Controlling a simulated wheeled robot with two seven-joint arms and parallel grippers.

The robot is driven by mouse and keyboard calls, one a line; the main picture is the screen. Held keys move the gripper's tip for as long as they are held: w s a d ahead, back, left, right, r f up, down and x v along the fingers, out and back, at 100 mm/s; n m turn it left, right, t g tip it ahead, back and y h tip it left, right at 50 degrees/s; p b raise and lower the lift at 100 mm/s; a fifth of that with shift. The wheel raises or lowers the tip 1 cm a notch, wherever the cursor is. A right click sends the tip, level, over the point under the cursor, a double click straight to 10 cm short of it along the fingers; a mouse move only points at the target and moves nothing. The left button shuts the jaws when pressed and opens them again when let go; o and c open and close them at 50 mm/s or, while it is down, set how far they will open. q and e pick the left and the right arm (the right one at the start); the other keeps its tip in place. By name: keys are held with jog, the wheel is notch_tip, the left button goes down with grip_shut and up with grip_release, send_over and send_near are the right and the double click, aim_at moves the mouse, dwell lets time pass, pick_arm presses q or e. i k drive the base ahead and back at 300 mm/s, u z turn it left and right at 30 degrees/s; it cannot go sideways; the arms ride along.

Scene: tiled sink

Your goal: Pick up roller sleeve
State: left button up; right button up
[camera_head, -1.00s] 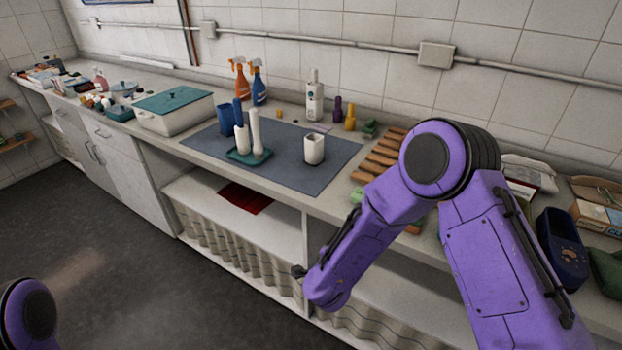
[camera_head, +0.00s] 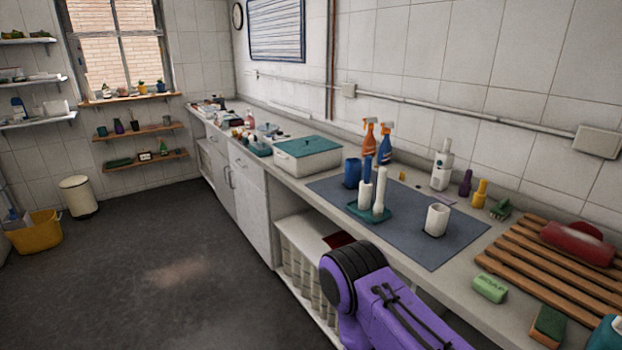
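A teal tray (camera_head: 355,210) stands on the blue-grey mat on the counter. A plain white upright cylinder (camera_head: 379,193) stands on it and looks like a roller sleeve. Beside it stands a white piece with a blue upper part (camera_head: 366,182), like a brush. A short white cup-like cylinder (camera_head: 437,219) stands on the mat to the right; I cannot tell its exact kind. One purple arm of mine reaches in at the bottom, in front of the counter, apart from these things. Neither gripper shows.
A white bin with teal lid (camera_head: 308,158) stands left of the mat (camera_head: 450,243). Orange (camera_head: 369,137) and blue (camera_head: 385,145) spray bottles stand behind. A wooden rack (camera_head: 540,265), green soap (camera_head: 490,288) and red object (camera_head: 578,243) are at right.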

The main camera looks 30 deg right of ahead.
aim_at(352, 166)
jog(key=i, duration=2.45)
jog(key=z, duration=2.65)
